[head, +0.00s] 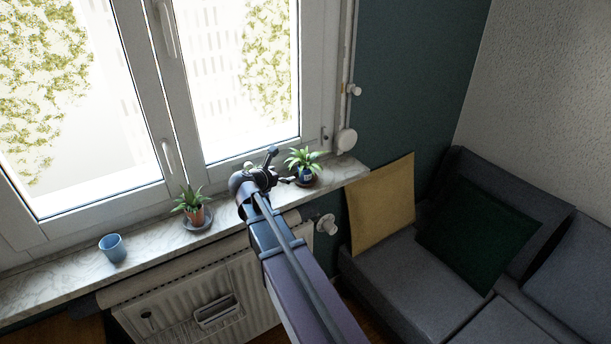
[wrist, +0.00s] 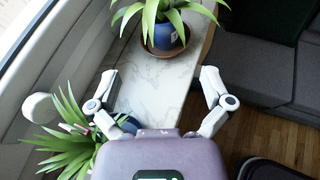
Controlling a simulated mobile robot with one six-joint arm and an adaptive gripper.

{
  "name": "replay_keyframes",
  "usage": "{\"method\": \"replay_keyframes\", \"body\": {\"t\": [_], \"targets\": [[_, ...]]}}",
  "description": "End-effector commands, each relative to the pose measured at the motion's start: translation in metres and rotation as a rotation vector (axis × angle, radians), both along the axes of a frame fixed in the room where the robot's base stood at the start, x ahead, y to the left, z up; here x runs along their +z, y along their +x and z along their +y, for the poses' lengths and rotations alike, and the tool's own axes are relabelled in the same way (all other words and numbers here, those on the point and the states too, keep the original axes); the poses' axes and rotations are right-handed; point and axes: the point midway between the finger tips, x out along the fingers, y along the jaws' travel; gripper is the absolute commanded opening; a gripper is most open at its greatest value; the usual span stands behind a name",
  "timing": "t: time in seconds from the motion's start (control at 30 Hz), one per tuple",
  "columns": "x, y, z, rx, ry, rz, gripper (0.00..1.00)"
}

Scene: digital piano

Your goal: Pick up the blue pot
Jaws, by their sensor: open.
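The blue pot (head: 305,174) holds a green spiky plant and stands upright on a dark saucer near the right end of the marble sill. In the wrist view the blue pot (wrist: 164,36) is at the top, its upper part covered by leaves. My gripper (wrist: 158,80) is open and empty, its fingers spread left and right over the sill. The pot lies beyond the fingertips, apart from them. In the head view my gripper (head: 284,168) is just left of the pot.
A terracotta pot (head: 195,216) with a plant and a blue cup (head: 112,248) stand farther left on the sill (head: 150,241). The window frame is close behind. A yellow cushion (head: 382,204) and grey sofa (head: 390,268) are to the right. Leaves (wrist: 72,140) crowd my left finger.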

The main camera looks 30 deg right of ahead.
Motion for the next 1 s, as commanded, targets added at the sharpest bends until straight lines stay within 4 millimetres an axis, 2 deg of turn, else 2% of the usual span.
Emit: {"method": "replay_keyframes", "body": {"t": [0.27,0.7,1.0], "targets": [[-0.004,0.004,-0.006,-0.002,0.003,-0.001,1.00],[-0.028,0.031,-0.054,-0.003,0.003,-0.002,1.00],[-0.033,0.038,-0.070,-0.002,0.003,-0.002,1.00]]}}
